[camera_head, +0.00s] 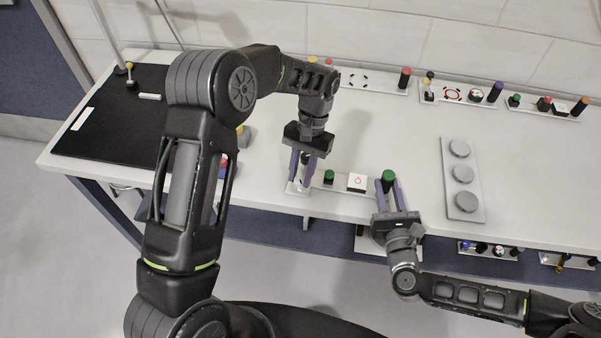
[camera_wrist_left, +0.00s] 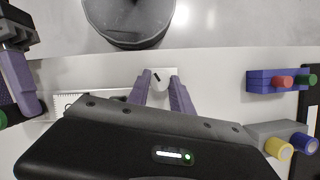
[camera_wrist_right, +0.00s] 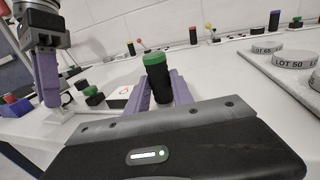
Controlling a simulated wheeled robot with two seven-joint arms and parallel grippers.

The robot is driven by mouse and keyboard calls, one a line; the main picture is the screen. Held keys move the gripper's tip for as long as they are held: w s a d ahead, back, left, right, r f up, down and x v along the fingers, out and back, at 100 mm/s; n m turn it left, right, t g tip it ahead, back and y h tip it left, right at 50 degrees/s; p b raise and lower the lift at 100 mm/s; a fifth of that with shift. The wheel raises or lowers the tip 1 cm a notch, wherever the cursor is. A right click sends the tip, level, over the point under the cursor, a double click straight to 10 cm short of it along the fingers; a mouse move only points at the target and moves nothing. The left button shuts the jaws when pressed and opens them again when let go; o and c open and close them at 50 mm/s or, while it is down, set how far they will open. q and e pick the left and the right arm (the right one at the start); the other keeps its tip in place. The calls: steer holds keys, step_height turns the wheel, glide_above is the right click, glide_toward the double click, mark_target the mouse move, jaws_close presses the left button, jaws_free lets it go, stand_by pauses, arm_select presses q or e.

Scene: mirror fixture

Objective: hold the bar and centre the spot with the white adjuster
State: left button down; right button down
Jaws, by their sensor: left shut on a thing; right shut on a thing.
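The fixture stands near the table's front edge. Its white card (camera_head: 357,182) bears a small red mark; whether the spot is centred is too small to tell. My left gripper (camera_head: 302,172) points down at the fixture's left end. In the left wrist view its purple fingers are shut on the white adjuster (camera_wrist_left: 159,80), which has a dark line on top. My right gripper (camera_head: 389,188) is shut on the upright black bar (camera_wrist_right: 158,84) with a green top, at the fixture's right end. A short green-topped knob (camera_head: 329,176) stands between the adjuster and the card.
Similar fixtures with coloured posts (camera_head: 404,78) line the back of the table. A grey plate (camera_head: 475,211) with three round discs lies to the right. A black mat (camera_head: 110,128) covers the left end. The table middle behind the fixture is clear.

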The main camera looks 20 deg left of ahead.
arm_select(q)
steer(key=shift+d, duration=0.1)
stand_by(0.3)
steer(key=c, duration=1.1)
jaws_free()
